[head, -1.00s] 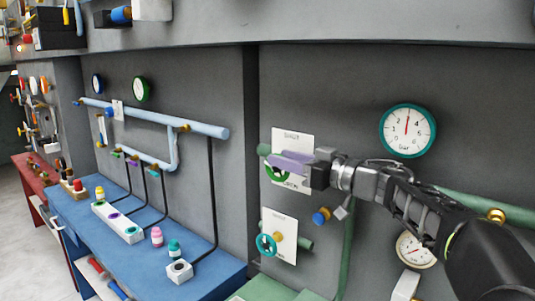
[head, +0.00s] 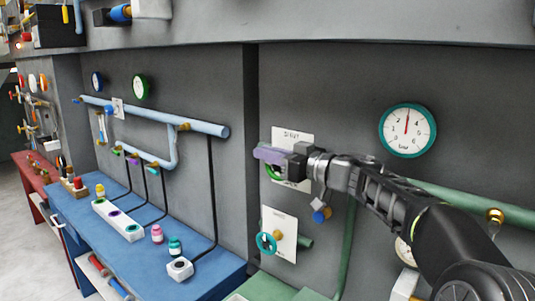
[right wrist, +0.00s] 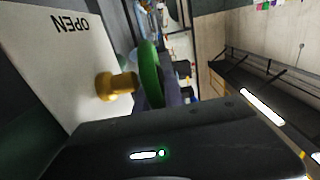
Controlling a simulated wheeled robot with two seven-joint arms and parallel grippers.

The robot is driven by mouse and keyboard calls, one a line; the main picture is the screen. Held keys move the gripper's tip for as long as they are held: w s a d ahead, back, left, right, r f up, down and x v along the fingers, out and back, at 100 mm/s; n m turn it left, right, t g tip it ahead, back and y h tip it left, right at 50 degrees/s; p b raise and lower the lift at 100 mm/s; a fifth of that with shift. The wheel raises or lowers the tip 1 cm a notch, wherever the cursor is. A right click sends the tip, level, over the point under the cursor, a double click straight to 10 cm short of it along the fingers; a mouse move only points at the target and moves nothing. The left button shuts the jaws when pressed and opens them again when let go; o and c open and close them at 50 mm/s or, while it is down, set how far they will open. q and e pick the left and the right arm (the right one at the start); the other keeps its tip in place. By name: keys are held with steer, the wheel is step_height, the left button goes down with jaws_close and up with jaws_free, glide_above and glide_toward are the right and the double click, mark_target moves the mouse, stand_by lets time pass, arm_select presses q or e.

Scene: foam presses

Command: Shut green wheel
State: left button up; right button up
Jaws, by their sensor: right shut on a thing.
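The green wheel (head: 273,172) is mounted on the grey wall in front of a white card (head: 293,136). Most of it is hidden behind my right gripper in the head view. In the right wrist view the green wheel (right wrist: 150,74) stands edge-on at the end of a brass stem (right wrist: 116,86), with the word OPEN on the card behind. My right gripper (head: 268,154) has its purple fingers at the wheel's upper part and is shut on it. My left gripper is not in view.
Below is a teal wheel (head: 266,243) on a second card (head: 284,220). A blue-capped valve (head: 321,215) hangs just right of the green wheel. A teal-rimmed gauge (head: 407,130) is above my arm. A blue bench (head: 215,276) with bottles stands to the left.

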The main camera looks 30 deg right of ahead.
jaws_close()
